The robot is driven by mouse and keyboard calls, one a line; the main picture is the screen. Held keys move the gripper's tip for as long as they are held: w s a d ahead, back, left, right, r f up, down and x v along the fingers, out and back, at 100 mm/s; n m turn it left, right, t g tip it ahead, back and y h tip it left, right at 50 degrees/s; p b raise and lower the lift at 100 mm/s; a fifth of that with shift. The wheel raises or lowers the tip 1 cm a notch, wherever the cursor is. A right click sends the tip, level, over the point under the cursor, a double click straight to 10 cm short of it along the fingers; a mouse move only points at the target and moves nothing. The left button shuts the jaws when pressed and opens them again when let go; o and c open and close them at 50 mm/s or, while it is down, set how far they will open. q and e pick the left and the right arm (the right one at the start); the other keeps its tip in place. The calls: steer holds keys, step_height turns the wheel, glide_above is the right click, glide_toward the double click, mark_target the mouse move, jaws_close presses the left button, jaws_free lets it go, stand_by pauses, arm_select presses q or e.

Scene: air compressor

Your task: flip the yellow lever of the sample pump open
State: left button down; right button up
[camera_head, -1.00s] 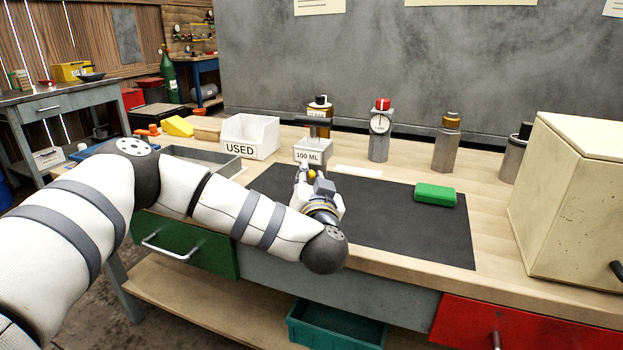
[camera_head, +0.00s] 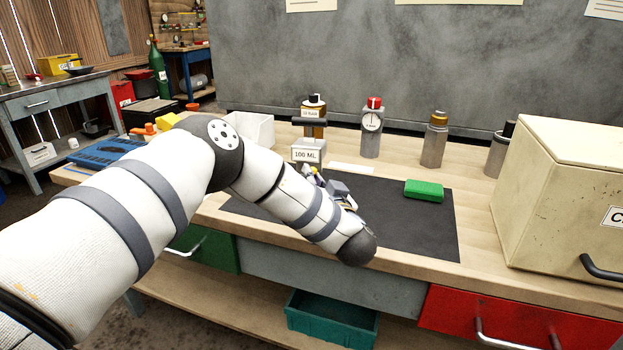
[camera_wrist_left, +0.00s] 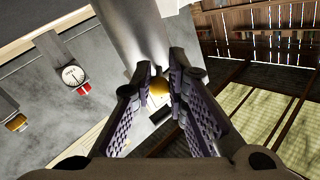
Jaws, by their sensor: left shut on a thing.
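The sample pump seems to be the grey device with the "100 ML" label (camera_head: 307,156), at the back edge of the dark mat. My left gripper (camera_head: 313,173) is in front of it, partly hidden by my forearm and wrist. In the left wrist view a large grey cylinder (camera_wrist_left: 133,35) rises beyond my fingers. A yellow knob (camera_wrist_left: 158,87), apparently the lever's end, sits between the fingertips of my left gripper (camera_wrist_left: 155,82), which is shut on it. The lever's shaft and its angle are mostly hidden. My right gripper is in no view.
A gauge with a red cap (camera_head: 371,130), a brass-topped grey bottle (camera_head: 433,145) and an amber bottle (camera_head: 313,106) stand behind the mat (camera_head: 410,228). A green block (camera_head: 424,190) lies on the mat. A cream box (camera_head: 545,200) stands at right. The white bin (camera_head: 262,130) is partly hidden.

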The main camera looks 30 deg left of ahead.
arm_select(q)
steer(key=c, duration=1.5)
jaws_free()
steer(key=shift+r, duration=0.2)
steer(key=shift+c, duration=0.2)
steer(key=v, duration=1.2)
